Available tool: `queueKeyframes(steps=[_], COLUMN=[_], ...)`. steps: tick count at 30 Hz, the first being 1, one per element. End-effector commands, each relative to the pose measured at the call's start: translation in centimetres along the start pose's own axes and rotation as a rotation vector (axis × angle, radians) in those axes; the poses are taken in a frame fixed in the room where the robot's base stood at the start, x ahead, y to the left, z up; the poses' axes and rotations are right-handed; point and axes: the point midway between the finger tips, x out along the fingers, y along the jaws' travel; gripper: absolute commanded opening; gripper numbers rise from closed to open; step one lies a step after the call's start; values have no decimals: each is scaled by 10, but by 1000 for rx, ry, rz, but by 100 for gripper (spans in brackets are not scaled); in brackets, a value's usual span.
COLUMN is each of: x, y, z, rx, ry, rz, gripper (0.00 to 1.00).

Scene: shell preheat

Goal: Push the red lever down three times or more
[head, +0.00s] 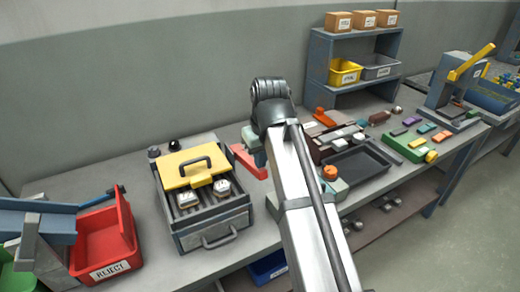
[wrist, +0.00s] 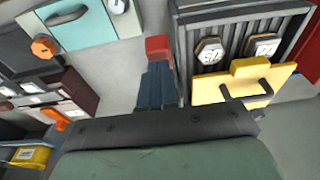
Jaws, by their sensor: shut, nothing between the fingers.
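The red lever (head: 248,161) shows in the head view just left of my arm, between it and the metal box. In the wrist view a short red piece, likely the lever's end (wrist: 158,47), lies just past the tips of my gripper (wrist: 158,67). My gripper's blue-grey fingers are together and empty. I cannot tell whether they touch the lever. In the head view the fingers are hidden behind my arm. A teal housing (head: 338,189) with an orange knob (head: 330,173) stands right of my arm.
The metal box (head: 214,226) with a yellow lid (head: 185,166) and two labelled pieces stands close left of the lever. A red reject bin (head: 105,243) is farther left. A dark tray (head: 360,165) and a shelf (head: 354,91) are to the right.

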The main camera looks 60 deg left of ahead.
Motion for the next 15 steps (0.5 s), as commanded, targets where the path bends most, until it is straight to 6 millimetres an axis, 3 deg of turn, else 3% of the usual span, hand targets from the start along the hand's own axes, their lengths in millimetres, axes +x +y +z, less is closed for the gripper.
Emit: queueKeyframes(steps=[15], x=[8], y=[0], z=[7], rx=[0], ry=[29], rz=[0], gripper=[0])
